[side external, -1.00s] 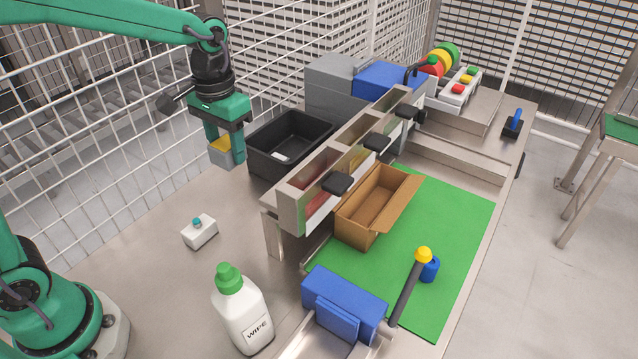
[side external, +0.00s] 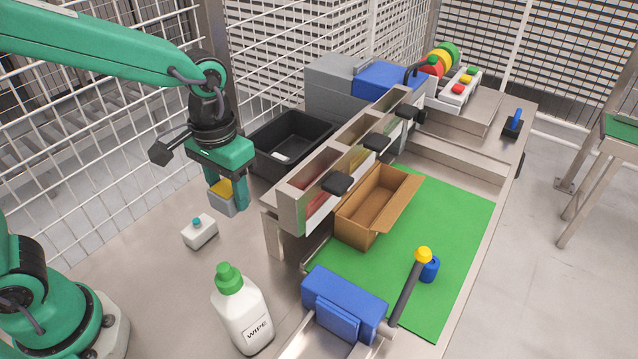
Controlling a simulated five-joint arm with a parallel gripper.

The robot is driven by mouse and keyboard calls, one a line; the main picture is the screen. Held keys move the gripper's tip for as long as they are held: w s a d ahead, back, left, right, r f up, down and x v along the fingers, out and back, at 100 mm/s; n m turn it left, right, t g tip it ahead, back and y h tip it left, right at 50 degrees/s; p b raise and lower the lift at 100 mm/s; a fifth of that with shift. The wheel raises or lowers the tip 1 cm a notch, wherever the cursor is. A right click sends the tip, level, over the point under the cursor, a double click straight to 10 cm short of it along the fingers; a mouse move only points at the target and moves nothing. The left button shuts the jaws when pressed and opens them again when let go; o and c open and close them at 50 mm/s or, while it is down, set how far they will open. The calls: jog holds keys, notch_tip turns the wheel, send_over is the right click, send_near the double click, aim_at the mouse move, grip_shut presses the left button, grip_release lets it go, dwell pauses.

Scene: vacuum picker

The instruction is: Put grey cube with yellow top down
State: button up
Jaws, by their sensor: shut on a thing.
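The grey cube with yellow top (side external: 223,203) is between the fingers of my gripper (side external: 226,196). My gripper is shut on it, with the green fingers pointing down. Part of the cube is hidden behind the fingers. The cube appears just behind and right of the small white box with a teal button, close to the metal table (side external: 160,285). I cannot tell whether its underside touches the table.
The white box with a teal button (side external: 200,232) stands just in front of the cube. A black bin (side external: 262,130) is behind, and a bin rack (side external: 283,205) is to the right. A white WIPE bottle (side external: 240,312) stands at the front. The table left of the bottle is clear.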

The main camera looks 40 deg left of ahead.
aim_at(231, 205)
notch_tip(231, 205, down, 12)
jog(key=shift+r, duration=0.1)
dwell(0.4)
jog(key=shift+f, duration=2.15)
jog(key=shift+f, duration=0.15)
jog(key=o, duration=1)
jog(key=shift+r, duration=0.2)
jog(key=shift+r, duration=6)
